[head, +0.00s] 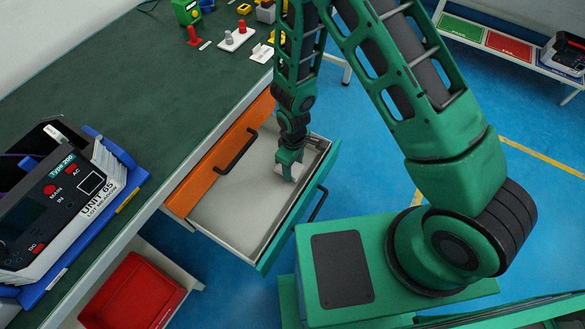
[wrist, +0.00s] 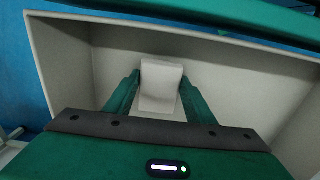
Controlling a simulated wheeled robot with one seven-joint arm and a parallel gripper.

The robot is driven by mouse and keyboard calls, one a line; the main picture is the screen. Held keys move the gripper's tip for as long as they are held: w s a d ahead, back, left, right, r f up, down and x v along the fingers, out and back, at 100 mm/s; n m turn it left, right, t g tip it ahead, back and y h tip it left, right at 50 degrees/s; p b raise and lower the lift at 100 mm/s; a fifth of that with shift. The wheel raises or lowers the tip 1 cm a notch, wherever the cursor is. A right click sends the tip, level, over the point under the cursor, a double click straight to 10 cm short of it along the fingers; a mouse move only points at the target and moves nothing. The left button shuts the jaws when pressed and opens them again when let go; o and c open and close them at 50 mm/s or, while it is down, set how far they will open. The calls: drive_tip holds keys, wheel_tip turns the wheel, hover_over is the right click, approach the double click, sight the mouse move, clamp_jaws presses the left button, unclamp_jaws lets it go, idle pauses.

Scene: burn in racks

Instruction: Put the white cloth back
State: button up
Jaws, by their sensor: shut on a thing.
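The white cloth (wrist: 160,88) is a small folded piece between the two fingers of my gripper (wrist: 157,92) in the wrist view. My gripper is shut on it, inside the open drawer (wrist: 70,80). In the head view my gripper (head: 288,172) points down into the drawer (head: 236,207), towards its right end, and the cloth (head: 296,171) shows as a pale patch at the fingertips. I cannot tell whether the cloth touches the drawer floor. The drawer has a pale inside, a green front and a black handle.
An orange drawer front (head: 215,165) lies behind the open drawer. A Type 200 unit (head: 55,205) sits on a blue tray on the green bench (head: 150,95). A red bin (head: 133,292) is below. Small parts, including a red peg (head: 193,36), stand at the bench's far end.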

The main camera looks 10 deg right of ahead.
sight(293, 168)
drive_tip(key=shift+f, duration=0.75)
drive_tip(key=o, duration=1)
drive_tip(key=shift+f, duration=0.1)
wheel_tip(293, 168, up, 12)
drive_tip(key=shift+r, duration=0.1)
